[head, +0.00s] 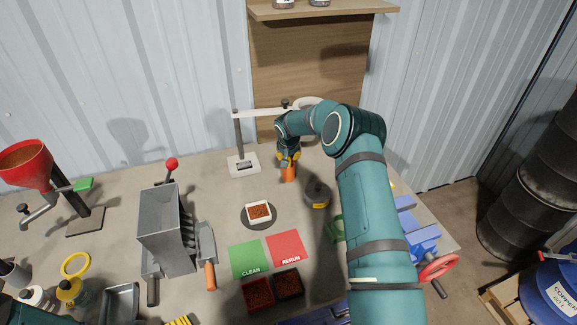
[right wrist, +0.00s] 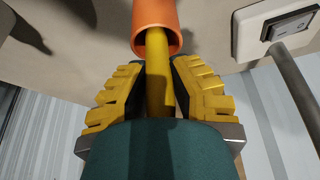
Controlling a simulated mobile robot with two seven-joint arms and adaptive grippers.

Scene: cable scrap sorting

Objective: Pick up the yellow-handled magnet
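A yellow rod (right wrist: 158,75), seemingly the magnet's yellow handle, sticks out of an orange tube (right wrist: 155,20) in the right wrist view. My right gripper (right wrist: 160,72) has its yellow, dark-padded fingers on both sides of this rod, very close to it. I cannot tell whether the pads press on it. In the head view my right gripper (head: 288,157) sits right above the orange tube (head: 289,173), which stands on the bench. The magnet's lower end is hidden. Ridged yellow fingertips of my left gripper (head: 178,321) show at the bottom edge; most of it is out of frame.
A white stand (head: 243,164) with a horizontal arm stands behind left of the tube. A dark round weight-like object (head: 317,194) is to its right. A white tray of copper bits (head: 259,211) lies in front, then green (head: 249,259) and red (head: 286,248) mats. A grey granulator (head: 165,228) stands left.

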